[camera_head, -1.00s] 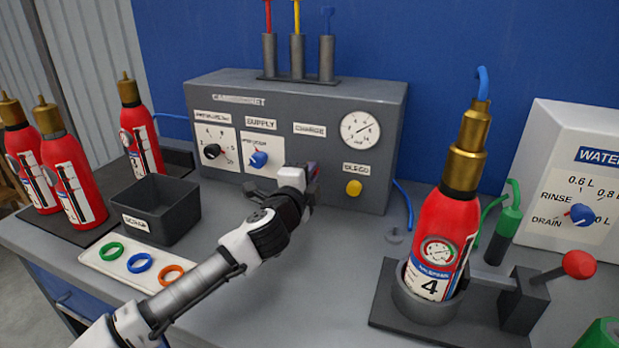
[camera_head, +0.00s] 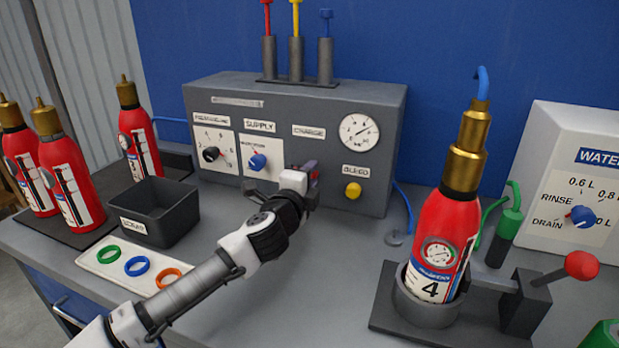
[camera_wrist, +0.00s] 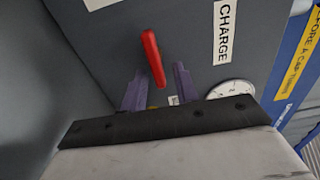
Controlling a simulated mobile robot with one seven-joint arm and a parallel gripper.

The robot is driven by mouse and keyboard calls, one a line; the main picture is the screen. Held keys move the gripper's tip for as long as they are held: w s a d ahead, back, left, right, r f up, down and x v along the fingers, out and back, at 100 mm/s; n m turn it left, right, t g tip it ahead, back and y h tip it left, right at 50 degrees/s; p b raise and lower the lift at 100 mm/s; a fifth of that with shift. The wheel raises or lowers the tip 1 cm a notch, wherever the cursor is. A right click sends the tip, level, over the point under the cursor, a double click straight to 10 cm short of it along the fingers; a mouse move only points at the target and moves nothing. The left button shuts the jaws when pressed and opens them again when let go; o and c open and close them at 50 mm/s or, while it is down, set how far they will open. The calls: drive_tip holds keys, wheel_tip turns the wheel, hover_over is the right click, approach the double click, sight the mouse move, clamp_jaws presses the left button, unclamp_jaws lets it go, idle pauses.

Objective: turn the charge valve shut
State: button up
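The charge valve's red lever (camera_wrist: 152,58) shows in the wrist view on the grey cabinet face, next to the CHARGE label (camera_wrist: 224,32). It lies slightly tilted. My gripper (camera_wrist: 159,90) is open, with its purple fingers apart on either side of the lever's near end. I see no clear contact, and the gap in depth is hard to judge. In the head view my gripper (camera_head: 307,178) is at the cabinet front, below the CHARGE label (camera_head: 309,131), and it hides most of the valve.
The grey cabinet (camera_head: 290,93) carries a gauge (camera_head: 359,132), a blue supply knob (camera_head: 257,161) and a yellow bleed button (camera_head: 352,190). Extinguisher 4 (camera_head: 440,225) stands in a holder to the right. A black scrap bin (camera_head: 160,215) and coloured rings are at the left.

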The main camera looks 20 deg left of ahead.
drive_tip(key=shift+s, duration=0.15)
drive_tip(key=s+b, duration=0.2)
drive_tip(key=s, duration=1.1)
drive_tip(key=shift+s+a, duration=0.25)
